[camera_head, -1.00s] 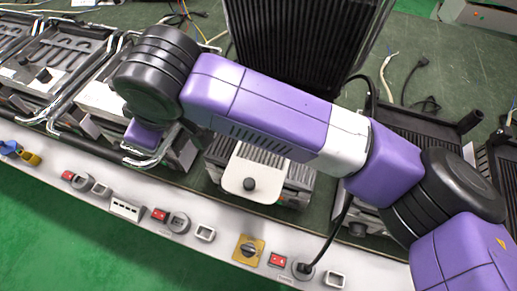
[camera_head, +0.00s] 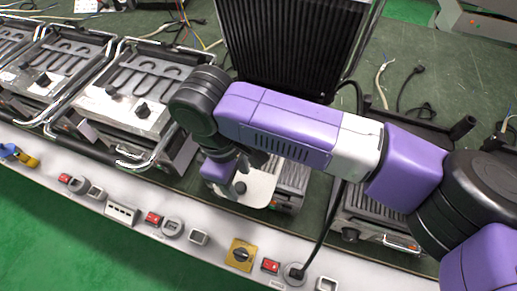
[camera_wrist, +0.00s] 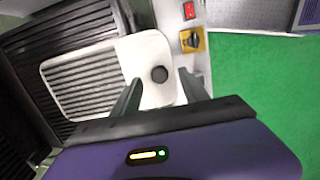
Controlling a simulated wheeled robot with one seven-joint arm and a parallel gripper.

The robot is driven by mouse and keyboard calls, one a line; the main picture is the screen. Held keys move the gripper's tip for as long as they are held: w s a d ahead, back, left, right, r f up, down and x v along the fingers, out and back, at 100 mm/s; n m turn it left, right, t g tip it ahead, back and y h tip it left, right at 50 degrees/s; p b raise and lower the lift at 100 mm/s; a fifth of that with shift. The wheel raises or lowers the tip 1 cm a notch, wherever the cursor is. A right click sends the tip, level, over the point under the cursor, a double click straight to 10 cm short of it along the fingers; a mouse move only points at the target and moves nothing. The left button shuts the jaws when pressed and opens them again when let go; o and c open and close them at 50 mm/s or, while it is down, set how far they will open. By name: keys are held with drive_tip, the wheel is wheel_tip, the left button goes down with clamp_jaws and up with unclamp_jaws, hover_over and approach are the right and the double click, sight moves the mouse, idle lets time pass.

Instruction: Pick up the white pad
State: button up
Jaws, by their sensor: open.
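The white pad (camera_head: 259,190) has rounded corners and a black knob (camera_head: 240,188). It lies at the front of the middle ribbed grill, partly hidden by my arm in the head view. In the wrist view the white pad (camera_wrist: 151,48) shows beyond my fingers, with its black knob (camera_wrist: 160,74) between them in the picture. My gripper (camera_wrist: 159,80) is open and empty, its fingers on either side of the knob in view. I cannot tell how far the fingertips are from the knob. In the head view the fingers are mostly hidden.
A raised black ribbed lid (camera_head: 290,50) stands behind the pad. Other grills (camera_head: 125,90) stand to the left and right. A white front panel (camera_head: 200,222) carries switches, sockets and a yellow rotary switch (camera_head: 241,253). A black cable (camera_head: 325,235) runs down near the right.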

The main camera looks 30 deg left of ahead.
drive_tip(key=shift+d+f, duration=0.15)
drive_tip(key=shift+f, duration=1.25)
clamp_jaws()
